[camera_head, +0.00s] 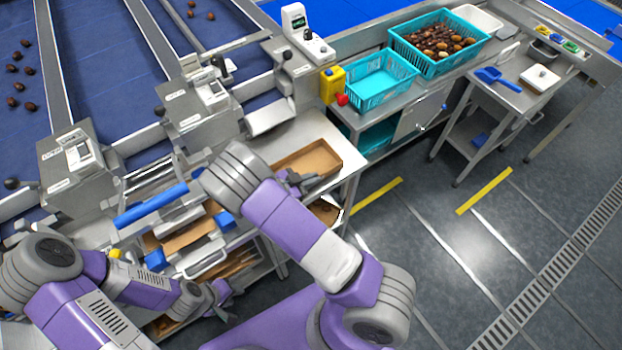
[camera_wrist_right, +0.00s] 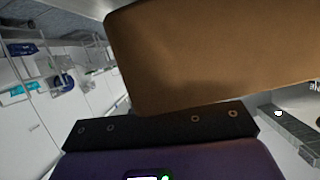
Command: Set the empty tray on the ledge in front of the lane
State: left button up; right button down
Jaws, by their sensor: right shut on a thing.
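A brown empty tray (camera_head: 318,156) is at the end of my right arm, over or on the pale steel ledge (camera_head: 312,128) in front of the rightmost lane. My right gripper (camera_head: 297,182) is shut on its near side. In the right wrist view the tray's brown face (camera_wrist_right: 215,55) fills the upper picture, close to the dark gripper bar (camera_wrist_right: 160,128). Whether the tray touches the ledge cannot be told. My left gripper (camera_head: 218,297) is low at the left, beside the racks under the lanes; its finger gap is unclear.
More brown trays (camera_head: 182,238) lie under the lanes near a blue bar (camera_head: 150,206). A yellow box (camera_head: 332,86) is at the ledge's far end. The floor to the right is open.

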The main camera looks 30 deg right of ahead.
jog(key=shift+f+b, duration=0.4)
jog(key=shift+f, duration=0.2)
jog(key=c, duration=1.3)
grip_release()
jog(key=shift+s, duration=0.1)
jog(key=shift+r, duration=0.2)
jog(key=shift+r+p, duration=0.5)
jog(key=shift+r, duration=0.05)
jog(key=v, duration=0.7)
jog(key=shift+a, duration=0.25)
